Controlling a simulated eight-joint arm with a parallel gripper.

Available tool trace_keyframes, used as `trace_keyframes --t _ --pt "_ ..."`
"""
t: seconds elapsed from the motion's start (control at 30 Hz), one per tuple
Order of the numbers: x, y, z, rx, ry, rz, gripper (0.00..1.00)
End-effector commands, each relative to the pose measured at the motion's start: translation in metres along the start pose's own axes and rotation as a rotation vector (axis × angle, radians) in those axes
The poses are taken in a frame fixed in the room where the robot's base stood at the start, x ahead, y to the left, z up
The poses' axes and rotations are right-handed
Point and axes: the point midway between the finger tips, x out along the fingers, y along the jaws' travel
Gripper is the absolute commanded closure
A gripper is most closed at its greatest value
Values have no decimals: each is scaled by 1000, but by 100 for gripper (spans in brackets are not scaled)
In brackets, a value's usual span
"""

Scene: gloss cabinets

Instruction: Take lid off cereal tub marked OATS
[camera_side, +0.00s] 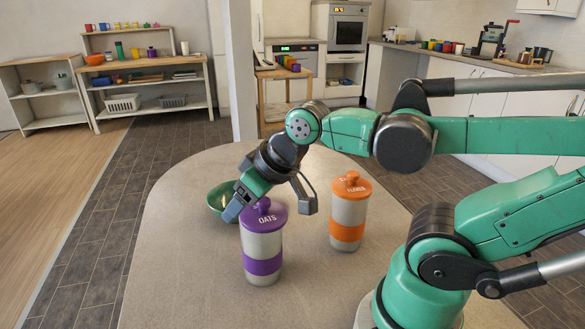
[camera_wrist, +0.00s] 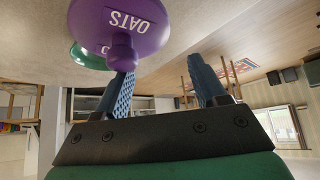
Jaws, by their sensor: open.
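The OATS tub (camera_side: 263,247) stands upright on the table, a pale canister with a purple band. Its purple lid (camera_side: 265,221) is on it, with a knob on top. In the wrist view the lid (camera_wrist: 150,25) is at the top left, lettering upside down, its knob (camera_wrist: 121,50) pointing toward me. My gripper (camera_side: 270,211) is open and empty, tilted down at the lid. In the wrist view my gripper (camera_wrist: 160,66) has its left finger close to the knob, and the knob lies left of the gap. I cannot tell whether they touch.
An orange-lidded tub (camera_side: 348,212) stands to the right on the table (camera_side: 190,265). A green bowl (camera_side: 218,201) sits just behind the OATS tub, partly hidden by my gripper. The table's left and front areas are clear. Shelves (camera_side: 150,90) stand far behind.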

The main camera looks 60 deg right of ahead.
Motion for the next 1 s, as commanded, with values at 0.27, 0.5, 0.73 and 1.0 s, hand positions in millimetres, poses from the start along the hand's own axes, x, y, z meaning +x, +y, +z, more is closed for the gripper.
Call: trace_keyframes --t 0.27,0.5,0.73,1.0 --pt "-49 0 -36 -5 4 1 35" --pt "-87 14 -48 -31 -92 2 35" --pt "-79 24 -16 -101 -231 -54 35" --pt "-54 24 -1 -101 -229 -53 35"
